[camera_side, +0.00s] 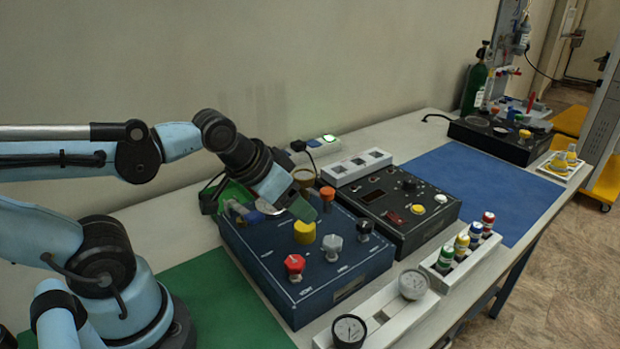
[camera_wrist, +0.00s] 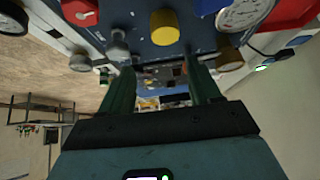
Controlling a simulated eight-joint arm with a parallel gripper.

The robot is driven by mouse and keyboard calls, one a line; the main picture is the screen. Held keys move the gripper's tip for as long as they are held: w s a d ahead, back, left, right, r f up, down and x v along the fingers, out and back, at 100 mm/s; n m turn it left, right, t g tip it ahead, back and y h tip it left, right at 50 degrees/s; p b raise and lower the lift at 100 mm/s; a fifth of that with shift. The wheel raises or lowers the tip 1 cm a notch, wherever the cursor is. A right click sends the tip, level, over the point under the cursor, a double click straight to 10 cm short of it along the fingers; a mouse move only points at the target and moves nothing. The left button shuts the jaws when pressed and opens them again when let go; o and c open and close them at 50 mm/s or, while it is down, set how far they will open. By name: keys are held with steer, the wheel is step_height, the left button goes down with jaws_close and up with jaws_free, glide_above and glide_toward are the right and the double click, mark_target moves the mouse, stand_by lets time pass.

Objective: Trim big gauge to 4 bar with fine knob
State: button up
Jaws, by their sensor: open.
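The blue trainer panel (camera_side: 345,275) carries a yellow knob (camera_side: 304,231), a red knob (camera_side: 294,265), a grey knob (camera_side: 332,247), a black knob (camera_side: 364,229) and an orange knob (camera_side: 327,195). I cannot tell which is the fine knob; labels are too small. My gripper (camera_side: 306,207) is above the panel's back part, its green fingers apart and empty.
A black panel (camera_side: 410,205) stands close to the right of the blue one. Loose gauges (camera_side: 348,331) and a rack of coloured bottles (camera_side: 460,250) line the front edge. A blue mat (camera_side: 480,185) is bare beyond; a green mat (camera_side: 220,300) lies in front.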

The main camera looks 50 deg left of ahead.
mark_target(332, 241)
steer(key=w+d+r+m+g, duration=0.4)
steer(key=d+r+m+g, duration=0.2)
steer(key=r+g, duration=0.1)
steer(key=shift+d+f, duration=0.15)
steer(key=shift+f, duration=5.9)
steer(key=c, duration=1.1)
steer(key=shift+o, duration=0.2)
steer(key=shift+n, duration=2.3)
